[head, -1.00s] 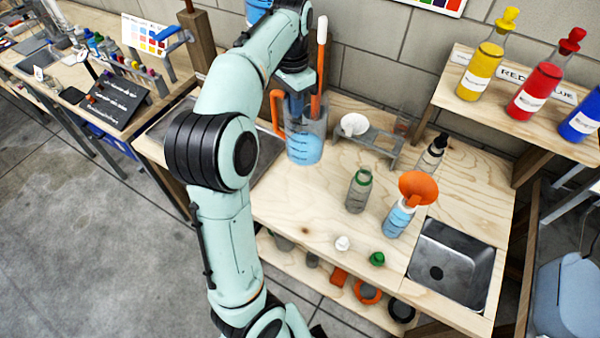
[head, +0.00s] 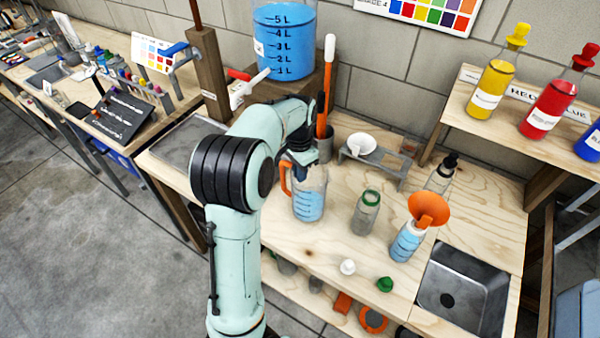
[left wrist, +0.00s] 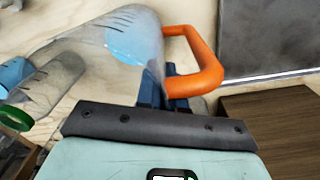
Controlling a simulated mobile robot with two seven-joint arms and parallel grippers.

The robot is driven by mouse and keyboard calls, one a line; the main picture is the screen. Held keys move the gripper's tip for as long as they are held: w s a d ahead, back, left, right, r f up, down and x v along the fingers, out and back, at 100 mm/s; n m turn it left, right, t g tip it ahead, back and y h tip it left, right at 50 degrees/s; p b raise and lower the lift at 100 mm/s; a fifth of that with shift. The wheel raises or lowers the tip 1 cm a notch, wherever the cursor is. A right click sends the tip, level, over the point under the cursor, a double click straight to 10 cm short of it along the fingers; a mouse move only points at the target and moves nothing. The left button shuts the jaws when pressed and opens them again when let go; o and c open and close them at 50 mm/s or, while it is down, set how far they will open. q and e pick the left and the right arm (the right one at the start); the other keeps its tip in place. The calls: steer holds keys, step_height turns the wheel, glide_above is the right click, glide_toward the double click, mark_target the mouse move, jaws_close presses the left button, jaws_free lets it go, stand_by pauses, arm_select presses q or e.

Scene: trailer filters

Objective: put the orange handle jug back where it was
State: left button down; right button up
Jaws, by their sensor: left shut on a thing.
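My right gripper is not in view.
Right of the jug stand a green-necked bottle (head: 366,213) and a bottle with an orange funnel (head: 428,209). Behind are a grey rack (head: 385,168) and a large blue tank (head: 285,40). A white cap (head: 348,267) and a green cap (head: 384,284) lie in front. A sink (head: 462,290) is at right.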

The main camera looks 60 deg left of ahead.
arm_select(q)
steer(key=shift+f, duration=0.15)
steer(key=shift+f, duration=0.2)
steer(key=c, duration=1.3)
jaws_free()
steer(key=shift+o, duration=0.2)
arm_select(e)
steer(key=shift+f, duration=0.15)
